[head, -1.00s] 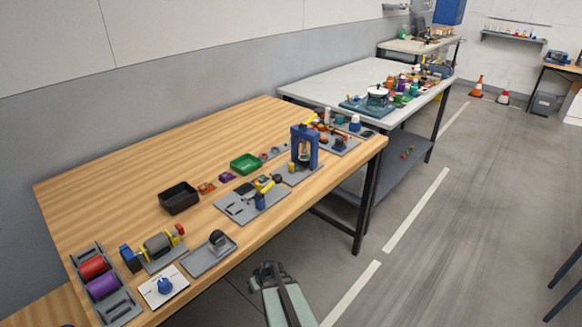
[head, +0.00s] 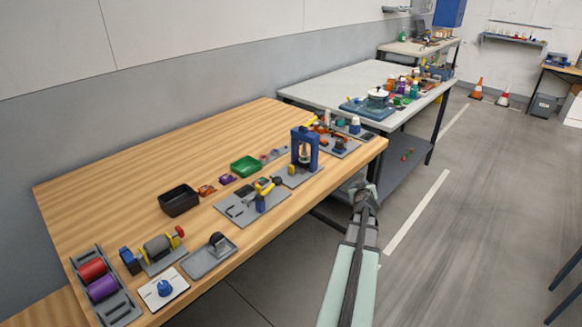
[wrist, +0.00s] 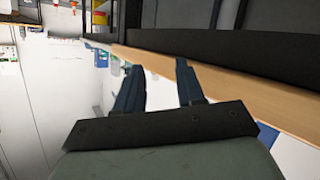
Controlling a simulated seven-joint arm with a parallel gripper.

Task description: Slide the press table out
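The press is a blue upright frame (head: 293,143) on a grey base plate (head: 292,178), near the right front edge of the wooden table. A small light-coloured part (head: 304,156) shows inside the frame; I cannot make out the press table itself clearly. A small yellow part sits beside the frame's foot. My gripper (head: 363,188) is out beyond the table's front edge, right of the press and apart from it. In the wrist view its two dark fingers (wrist: 158,66) are spread with nothing between them. The press cannot be made out there.
The wooden table (head: 120,200) carries a black bin (head: 179,198), a green tray (head: 246,166), a yellow-handled clamp plate (head: 250,205) and a roller holder (head: 108,290). A white-topped table (head: 330,85) stands behind at right. The floor aisle at right is clear.

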